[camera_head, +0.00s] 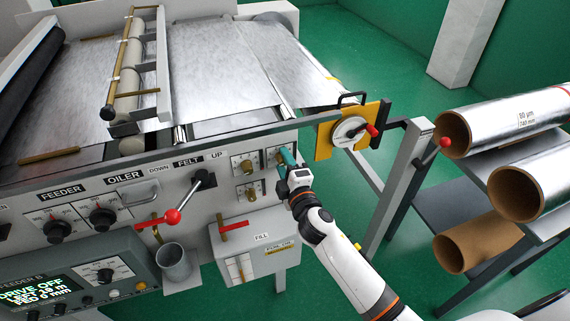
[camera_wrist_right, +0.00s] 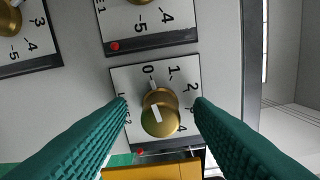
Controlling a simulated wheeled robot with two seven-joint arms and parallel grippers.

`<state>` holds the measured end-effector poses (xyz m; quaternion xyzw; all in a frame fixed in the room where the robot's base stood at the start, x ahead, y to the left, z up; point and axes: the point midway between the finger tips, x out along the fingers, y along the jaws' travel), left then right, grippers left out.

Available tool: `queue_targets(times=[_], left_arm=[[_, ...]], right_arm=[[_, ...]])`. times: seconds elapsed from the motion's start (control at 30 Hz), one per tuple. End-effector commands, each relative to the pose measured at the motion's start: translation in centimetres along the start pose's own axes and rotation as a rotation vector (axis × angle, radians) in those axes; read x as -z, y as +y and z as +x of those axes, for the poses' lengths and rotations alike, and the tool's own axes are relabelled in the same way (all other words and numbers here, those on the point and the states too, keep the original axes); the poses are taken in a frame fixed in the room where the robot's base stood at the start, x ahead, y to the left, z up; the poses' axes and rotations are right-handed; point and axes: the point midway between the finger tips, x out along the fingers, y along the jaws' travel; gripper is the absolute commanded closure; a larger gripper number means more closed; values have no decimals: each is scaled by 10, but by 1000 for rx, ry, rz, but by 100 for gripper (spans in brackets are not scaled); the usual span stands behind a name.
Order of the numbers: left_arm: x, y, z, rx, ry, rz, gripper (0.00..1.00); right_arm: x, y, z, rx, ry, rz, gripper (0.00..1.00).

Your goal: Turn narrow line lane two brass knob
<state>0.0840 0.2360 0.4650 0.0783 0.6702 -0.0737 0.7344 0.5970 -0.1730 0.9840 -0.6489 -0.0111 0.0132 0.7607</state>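In the right wrist view a brass knob (camera_wrist_right: 160,120) stands on a white dial plate (camera_wrist_right: 182,72) marked 0 to 4. The plate's left label is partly covered; a 2 seems to show at its end. The knob's white mark points up near the 0. My right gripper (camera_head: 286,157) is at the machine's front panel by the brass knobs and hides part of that area in the head view. In the right wrist view its green fingers lie open on either side of the knob, with gaps visible. My left gripper is out of view.
Other brass knobs (camera_head: 247,165) (camera_head: 250,190) are close by on the panel. A grey box (camera_head: 262,258) with a red handle juts out below. A yellow plate with a crank wheel (camera_head: 349,131) is to the right. Foil rolls (camera_head: 515,118) lie on a rack further right.

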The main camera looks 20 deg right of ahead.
Motion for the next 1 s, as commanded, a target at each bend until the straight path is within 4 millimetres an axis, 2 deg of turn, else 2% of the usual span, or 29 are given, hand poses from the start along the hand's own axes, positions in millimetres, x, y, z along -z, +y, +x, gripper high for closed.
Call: queue_targets(times=[0.27, 0.37, 0.7, 0.83, 1.0], left_arm=[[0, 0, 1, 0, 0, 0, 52], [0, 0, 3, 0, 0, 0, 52], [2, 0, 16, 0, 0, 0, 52], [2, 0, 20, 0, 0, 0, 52], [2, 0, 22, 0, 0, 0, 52]], right_arm=[[0, 1, -5, -1, 0, 1, 52], [0, 2, -18, -1, 0, 1, 52], [0, 3, -90, -3, 0, 2, 52], [0, 3, -108, -2, 0, 1, 52], [0, 1, -119, 0, 0, -1, 52]])
